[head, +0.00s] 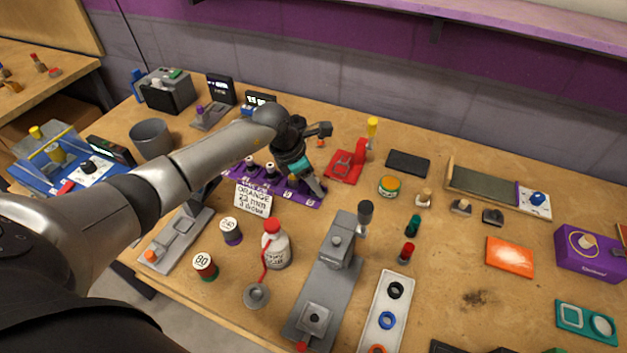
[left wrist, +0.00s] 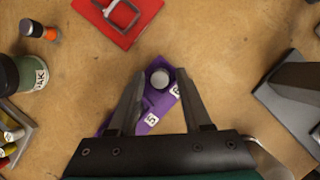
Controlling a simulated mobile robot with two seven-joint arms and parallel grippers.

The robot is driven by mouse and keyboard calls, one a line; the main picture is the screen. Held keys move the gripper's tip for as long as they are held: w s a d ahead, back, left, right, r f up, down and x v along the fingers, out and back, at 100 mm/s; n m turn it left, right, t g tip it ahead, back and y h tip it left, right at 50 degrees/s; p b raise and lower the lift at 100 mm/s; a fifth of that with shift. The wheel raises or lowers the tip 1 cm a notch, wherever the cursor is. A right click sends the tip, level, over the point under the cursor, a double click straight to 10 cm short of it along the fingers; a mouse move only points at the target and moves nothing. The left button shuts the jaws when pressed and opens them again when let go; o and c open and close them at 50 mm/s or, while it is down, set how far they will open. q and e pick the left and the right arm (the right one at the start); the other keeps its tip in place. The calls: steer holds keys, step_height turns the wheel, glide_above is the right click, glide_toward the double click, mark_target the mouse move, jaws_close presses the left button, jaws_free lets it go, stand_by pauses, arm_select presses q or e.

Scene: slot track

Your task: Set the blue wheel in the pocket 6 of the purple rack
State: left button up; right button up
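The purple rack (head: 275,186) stands near the middle of the bench, with several dark pieces in its left part and number labels along its front. My left gripper (head: 318,190) is over its right end. In the left wrist view the gripper (left wrist: 160,76) is open, with one finger on each side of the rack's end (left wrist: 163,104). A round grey-white top shows between the fingers by the label 6; I cannot tell what it belongs to. A blue ring-shaped wheel (head: 387,320) lies on a pale tray (head: 376,335) at the front. My right gripper is out of view.
A grey press-like tool (head: 328,270) stands between the rack and the tray. A white bottle (head: 277,247) and a small sign card (head: 252,199) are in front of the rack. A red stand (head: 346,165) is just behind its right end. Bare bench lies right of the rack.

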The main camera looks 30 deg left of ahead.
arm_select(q)
steer(key=shift+o, duration=0.8)
steer(key=p+v, duration=0.1)
steer(key=v, duration=1.4)
steer(key=shift+s+r, duration=0.1)
